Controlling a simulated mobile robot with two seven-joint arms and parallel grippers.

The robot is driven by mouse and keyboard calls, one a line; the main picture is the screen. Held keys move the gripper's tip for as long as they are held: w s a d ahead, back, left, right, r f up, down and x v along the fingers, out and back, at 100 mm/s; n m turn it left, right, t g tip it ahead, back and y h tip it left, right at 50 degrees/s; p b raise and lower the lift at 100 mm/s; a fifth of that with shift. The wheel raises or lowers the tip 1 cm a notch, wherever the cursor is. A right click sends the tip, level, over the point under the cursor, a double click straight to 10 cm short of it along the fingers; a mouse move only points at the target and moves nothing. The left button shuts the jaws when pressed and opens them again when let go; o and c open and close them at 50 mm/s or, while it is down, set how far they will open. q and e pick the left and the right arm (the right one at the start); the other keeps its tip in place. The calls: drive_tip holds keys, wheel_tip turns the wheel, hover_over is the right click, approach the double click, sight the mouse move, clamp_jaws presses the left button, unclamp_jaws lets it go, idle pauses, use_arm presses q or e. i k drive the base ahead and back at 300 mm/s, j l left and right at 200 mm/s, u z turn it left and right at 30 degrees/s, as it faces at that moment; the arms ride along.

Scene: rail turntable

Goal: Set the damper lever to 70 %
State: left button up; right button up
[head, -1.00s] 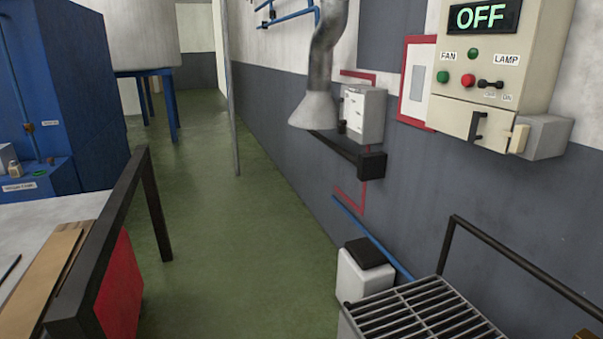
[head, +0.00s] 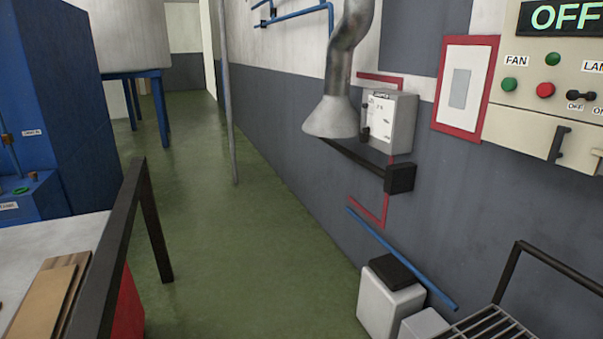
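A grey wall box (head: 402,122) with a pale marked face hangs on the right wall, beside the metal duct hood (head: 332,117). A small dark handle (head: 365,134) shows at the left edge of its face; it may be the damper lever. The scale marks are too small to read, so I cannot tell its setting. Neither of my grippers is in view.
A control panel (head: 530,85) reading OFF is at upper right. A black bar (head: 355,160) juts below the wall box. A white bin (head: 388,300) and a metal grate (head: 490,328) stand at lower right. The green floor (head: 235,240) is clear in the middle; a table (head: 60,235) is left.

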sight(364, 136)
drive_tip(key=i+j, duration=0.15)
drive_tip(key=i, duration=0.25)
drive_tip(key=i+j, duration=0.15)
drive_tip(key=i, duration=0.25)
drive_tip(key=i+j, duration=0.1)
drive_tip(key=i, duration=0.3)
drive_tip(key=i+j, duration=0.1)
drive_tip(key=i, duration=0.55)
drive_tip(key=i+z, duration=0.1)
drive_tip(key=i, duration=0.55)
drive_tip(key=i+j, duration=0.2)
drive_tip(key=i, duration=0.45)
